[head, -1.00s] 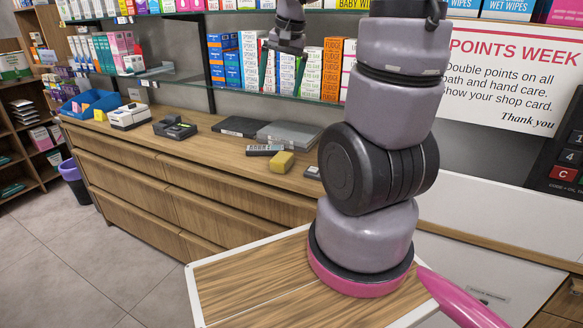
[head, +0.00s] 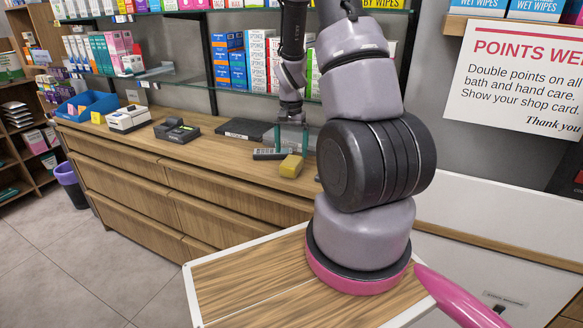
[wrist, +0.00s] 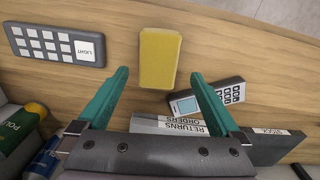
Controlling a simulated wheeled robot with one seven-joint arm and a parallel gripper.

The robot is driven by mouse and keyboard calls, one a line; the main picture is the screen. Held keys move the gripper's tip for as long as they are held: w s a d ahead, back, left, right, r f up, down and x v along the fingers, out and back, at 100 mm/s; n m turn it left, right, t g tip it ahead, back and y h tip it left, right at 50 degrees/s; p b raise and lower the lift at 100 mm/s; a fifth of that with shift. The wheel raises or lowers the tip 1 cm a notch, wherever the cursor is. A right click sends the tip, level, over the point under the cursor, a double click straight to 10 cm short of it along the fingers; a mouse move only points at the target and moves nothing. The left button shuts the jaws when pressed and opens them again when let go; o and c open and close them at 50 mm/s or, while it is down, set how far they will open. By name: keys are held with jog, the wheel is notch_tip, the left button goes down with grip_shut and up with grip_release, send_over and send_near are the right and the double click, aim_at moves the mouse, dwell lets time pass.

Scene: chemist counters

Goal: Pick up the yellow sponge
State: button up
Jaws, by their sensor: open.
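The yellow sponge (head: 291,166) lies on the wooden counter near its front edge in the head view. It also shows in the wrist view (wrist: 160,57), upper centre, just beyond the fingertips and roughly between their lines. My gripper (head: 291,138) hangs above the counter just behind the sponge. In the wrist view its two green fingers (wrist: 159,75) are spread wide with nothing between them. The sponge is fully visible in the wrist view and apart from both fingers.
A light remote (wrist: 57,44) lies left of the sponge in the wrist view, and a phone-like handset (wrist: 207,97) lies right of it. Files labelled returns and orders (wrist: 168,125) lie below. A card terminal (head: 177,131) and blue bin (head: 88,106) stand further left. Stocked shelves hang behind.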

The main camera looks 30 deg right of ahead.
aim_at(293, 159)
jog(key=f, duration=0.5)
jog(key=shift+d+f, duration=0.15)
jog(key=shift+d, duration=0.1)
jog(key=c, duration=1.3)
notch_tip(293, 159, up, 10)
jog(key=shift+r, duration=0.1)
